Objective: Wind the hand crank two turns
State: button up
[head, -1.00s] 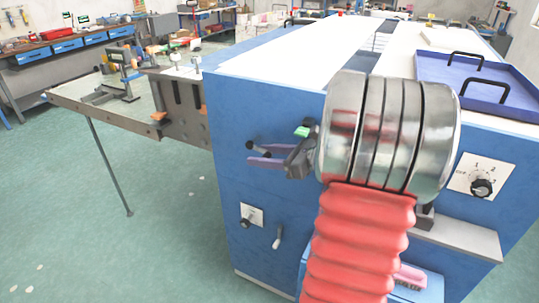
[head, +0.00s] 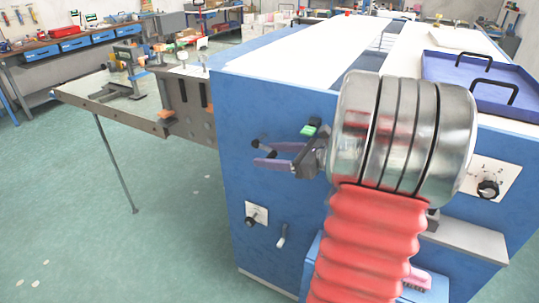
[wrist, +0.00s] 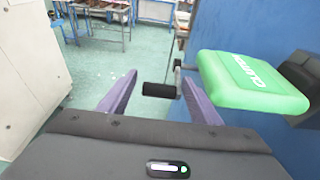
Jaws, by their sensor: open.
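The hand crank has a black cylindrical grip (wrist: 158,90) on a thin arm, by the blue machine's side in the wrist view. In the head view its dark grip (head: 257,142) shows small at the machine's front face. My gripper (head: 255,157) has two purple fingers and is open. In the wrist view the crank grip appears between the fingers, with gaps on both sides. I cannot tell whether a finger touches it. My wrist partly hides the area around the crank.
A green pad marked CLUTCH (wrist: 250,82) sits close beside the right finger. The blue machine (head: 260,195) carries a knob (head: 251,220) and a small lever (head: 282,236) below the crank. A side table (head: 110,105) extends left. Green floor is clear in front.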

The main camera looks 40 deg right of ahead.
jog(key=v, duration=1.2)
jog(key=shift+s, duration=0.4)
jog(key=f+t, duration=0.2)
jog(key=f+t+y, duration=0.1)
jog(key=shift+w+f, duration=0.3)
jog(key=shift+w, duration=0.05)
jog(key=shift+w+a, duration=0.1)
jog(key=shift+x, duration=5.95)
